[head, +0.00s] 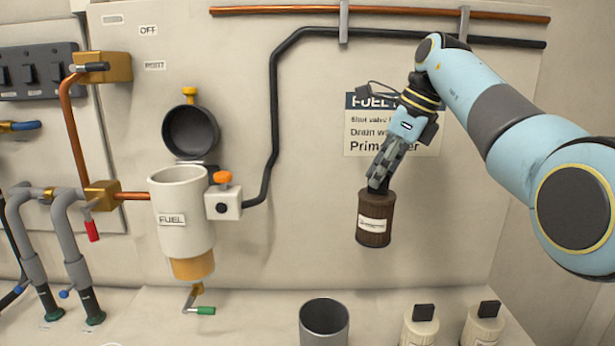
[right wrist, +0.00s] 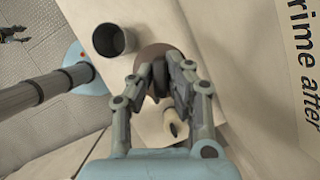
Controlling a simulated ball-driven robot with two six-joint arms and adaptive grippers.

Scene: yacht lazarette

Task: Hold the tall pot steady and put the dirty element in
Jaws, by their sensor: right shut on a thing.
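The dirty element (head: 372,234) is a dark brown ribbed cylinder with a white label. My right gripper (head: 378,186) is shut on its top and holds it upright in the air, in front of the wall sign. In the right wrist view, the right gripper (right wrist: 165,75) covers much of the element, whose brown rim (right wrist: 150,52) shows past the fingers. The tall pot (head: 324,325) is a grey open cylinder on the ledge, below and left of the element. It also shows in the right wrist view (right wrist: 104,40) and looks empty there. My left gripper (right wrist: 12,32) seems to show at that view's upper left, too small to read.
A white fuel filter housing (head: 182,225) with its lid (head: 190,132) swung up is on the wall at left. Two white bottles with black caps (head: 421,325) (head: 484,325) stand right of the pot. Pipes and valves (head: 100,195) crowd the left side. Free air lies between element and pot.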

